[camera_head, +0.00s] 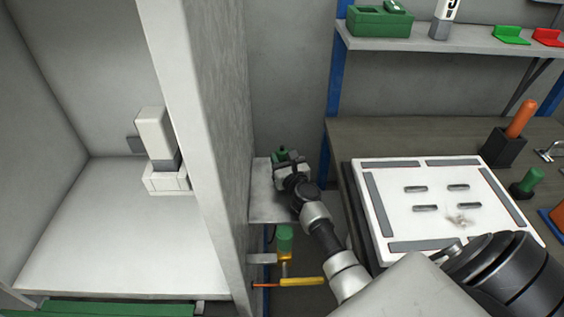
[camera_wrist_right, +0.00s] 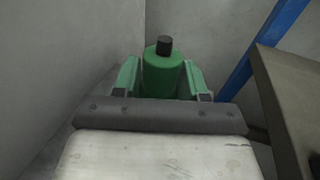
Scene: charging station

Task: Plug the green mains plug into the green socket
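A green cylinder with a short black top, which I take to be the green mains plug, stands between the fingers of my right gripper (camera_wrist_right: 163,83) in the right wrist view. The plug (camera_wrist_right: 162,76) appears touched by a green fingertip on each side. In the head view my right gripper (camera_head: 287,163) is over a small grey ledge beside the partition wall, and only a bit of green shows at its tip. I cannot make out a green socket. My left gripper is not in view.
The grey partition (camera_head: 205,130) stands close left of my right arm. A white slotted board (camera_head: 450,190) lies on the workbench (camera_head: 400,137) to the right. A shelf (camera_head: 465,42) hangs above. A white upright block (camera_head: 155,135) is in the left bay.

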